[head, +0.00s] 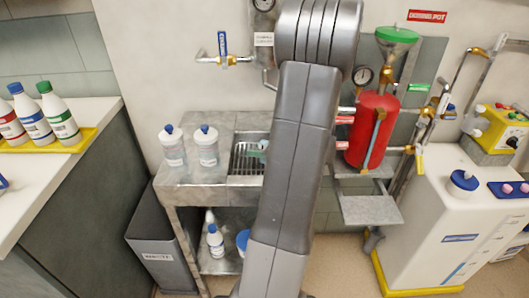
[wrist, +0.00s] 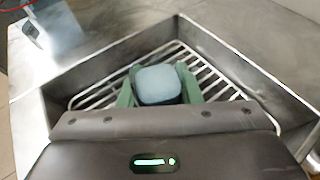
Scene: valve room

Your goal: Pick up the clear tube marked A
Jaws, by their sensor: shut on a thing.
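My gripper (wrist: 158,88) is in the wrist view, over the sink. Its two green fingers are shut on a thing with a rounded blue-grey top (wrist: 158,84). Only that top shows, so I cannot tell its full shape, whether it is clear, or whether it bears an A. In the head view my arm hides most of the gripper, and a small pale teal bit (head: 262,146) shows at the sink beside the arm.
The sink has a wire rack (wrist: 217,82) in its basin and raised metal walls (wrist: 225,50) around it. A red tank (head: 372,130) with pipes stands to the right. A grey bin (head: 158,235) is below left. Several bottles stand in a yellow tray (head: 80,150) at far left.

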